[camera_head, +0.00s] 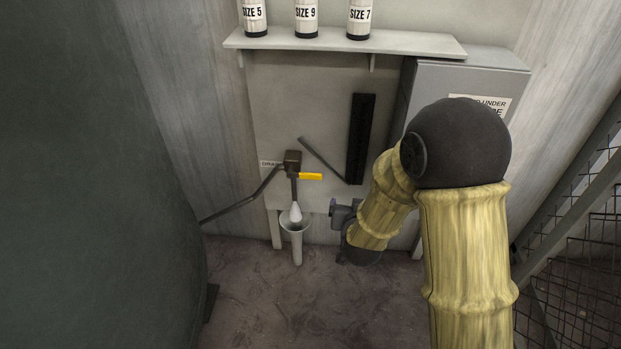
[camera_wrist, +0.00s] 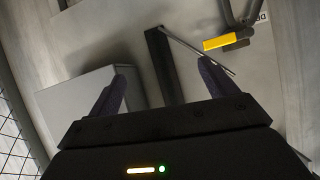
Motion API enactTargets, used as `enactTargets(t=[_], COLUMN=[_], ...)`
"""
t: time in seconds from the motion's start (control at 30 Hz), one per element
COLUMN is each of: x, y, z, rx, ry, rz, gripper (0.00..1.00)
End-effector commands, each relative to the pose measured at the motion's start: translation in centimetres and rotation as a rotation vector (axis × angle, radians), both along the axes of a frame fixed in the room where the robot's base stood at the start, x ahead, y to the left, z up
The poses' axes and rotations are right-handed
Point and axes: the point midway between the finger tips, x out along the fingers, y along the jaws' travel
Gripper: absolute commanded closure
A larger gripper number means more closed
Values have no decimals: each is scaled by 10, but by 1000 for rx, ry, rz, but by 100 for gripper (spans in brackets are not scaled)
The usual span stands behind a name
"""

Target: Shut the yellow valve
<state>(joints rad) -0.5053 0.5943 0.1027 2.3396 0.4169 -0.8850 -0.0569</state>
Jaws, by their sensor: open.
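The yellow valve handle (camera_head: 310,176) is a short flat lever on a dark valve body (camera_head: 292,160) on the back wall. In the head view it points right, across the vertical pipe. The handle (camera_wrist: 221,42) also shows at the upper right of the wrist view. Below the valve, a pale outlet hangs over a white funnel (camera_head: 296,224). My gripper (camera_head: 338,214) is to the right of the valve and lower, apart from it. In the wrist view its two dark fingers (camera_wrist: 162,80) are spread with nothing between them.
A dark vertical bar (camera_head: 361,138) with a thin slanted rod (camera_head: 322,160) is on the wall right of the valve. A grey cabinet (camera_head: 465,78) stands farther right. A shelf (camera_head: 345,43) holds labelled canisters above. A large dark tank (camera_head: 90,190) fills the left.

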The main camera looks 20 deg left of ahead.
Motion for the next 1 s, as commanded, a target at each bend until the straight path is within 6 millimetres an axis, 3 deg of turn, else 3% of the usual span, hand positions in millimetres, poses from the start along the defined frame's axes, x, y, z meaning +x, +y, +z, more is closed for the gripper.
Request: enactTargets(t=[0.03,0.2,0.4,0.6,1.0], x=[-2,-13,-41,-53,-48], y=[19,67,105,114,114], z=[-11,-27,-40,-40,-40], rx=[5,21,27,28,29], ry=[-46,-240,-442,-520,-520], rz=[10,13,10,6,3], gripper=[15,15,15,15,15])
